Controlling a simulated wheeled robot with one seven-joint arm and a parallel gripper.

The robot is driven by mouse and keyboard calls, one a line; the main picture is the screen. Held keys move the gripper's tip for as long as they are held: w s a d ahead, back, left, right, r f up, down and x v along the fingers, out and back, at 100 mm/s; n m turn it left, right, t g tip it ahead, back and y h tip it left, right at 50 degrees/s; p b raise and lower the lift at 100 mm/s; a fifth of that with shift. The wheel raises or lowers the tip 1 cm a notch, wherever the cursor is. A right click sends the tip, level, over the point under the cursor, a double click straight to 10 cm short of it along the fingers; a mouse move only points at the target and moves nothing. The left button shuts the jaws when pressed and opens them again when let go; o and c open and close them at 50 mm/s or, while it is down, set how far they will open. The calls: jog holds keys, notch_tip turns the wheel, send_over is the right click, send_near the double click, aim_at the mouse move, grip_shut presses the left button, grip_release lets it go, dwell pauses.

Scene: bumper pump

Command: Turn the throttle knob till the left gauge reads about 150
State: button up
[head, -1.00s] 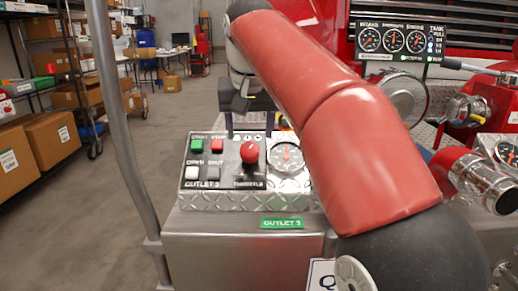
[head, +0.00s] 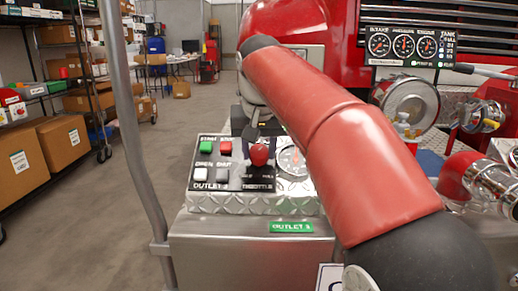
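The red round throttle knob (head: 258,155) stands on the black control panel (head: 224,186) in the head view, above the label THROTTLE. My gripper (head: 260,140) is right at the knob, pointing down just behind and above it. Its dark fingers look apart, near either side of the knob; whether they touch it is too small to tell. The left gauge (head: 379,44), a round dial with a red needle, is the first of three on the black board at upper right. Its reading is too small to make out. My arm crosses the middle of the view.
A green button (head: 206,147), a red button (head: 225,148) and two outlet switches sit left of the knob. Another gauge (head: 291,162) is beside it, partly behind my arm. A grey upright pole (head: 130,130) stands at left. Open floor lies beyond it.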

jog(key=shift+c, duration=0.7)
jog(key=shift+r+n+p, duration=0.3)
jog(key=shift+n+p, duration=0.1)
jog(key=shift+p, duration=0.45)
jog(key=shift+f+n+p, duration=0.25)
jog(key=shift+n+p, duration=0.05)
jog(key=shift+n, duration=0.2)
jog(key=o, duration=1)
jog(key=v, duration=0.7)
jog(key=shift+s+r+p, duration=0.1)
jog(key=shift+r+p, duration=0.25)
jog(key=shift+r, duration=0.05)
